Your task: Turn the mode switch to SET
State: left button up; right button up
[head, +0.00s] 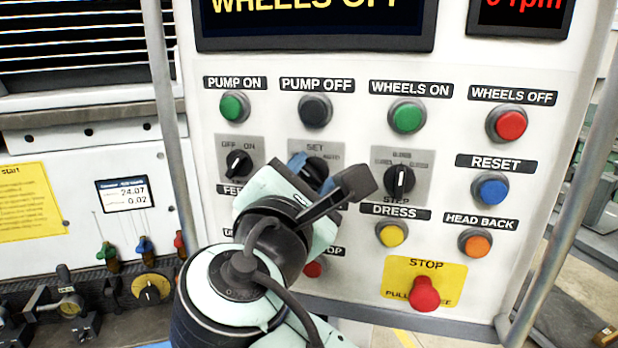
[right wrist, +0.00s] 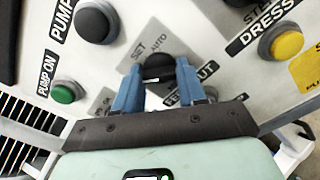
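The mode switch is a black knob (right wrist: 158,67) on a grey plate (head: 333,150) with SET at its top and AUTO to the right. In the head view the knob is mostly hidden by my right gripper (head: 313,173). In the right wrist view the blue fingers of my right gripper (right wrist: 159,82) stand open on either side of the knob, very close to it. I cannot tell whether they touch it, or which way its pointer faces. My left gripper is not in view.
Grey posts (head: 565,235) flank the panel.

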jog(key=shift+m, duration=0.3)
jog(key=m, duration=0.4)
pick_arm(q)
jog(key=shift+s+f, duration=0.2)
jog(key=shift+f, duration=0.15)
pick_arm(e)
jog(key=m, duration=0.5)
jog(key=shift+f, duration=0.1)
dwell(0.4)
jog(key=o, duration=1.1)
jog(key=shift+c, duration=0.2)
jog(key=shift+s, duration=0.1)
pick_arm(q)
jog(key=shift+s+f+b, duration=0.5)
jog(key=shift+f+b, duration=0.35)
jog(key=shift+b, duration=0.05)
pick_arm(e)
jog(key=v, duration=1.3)
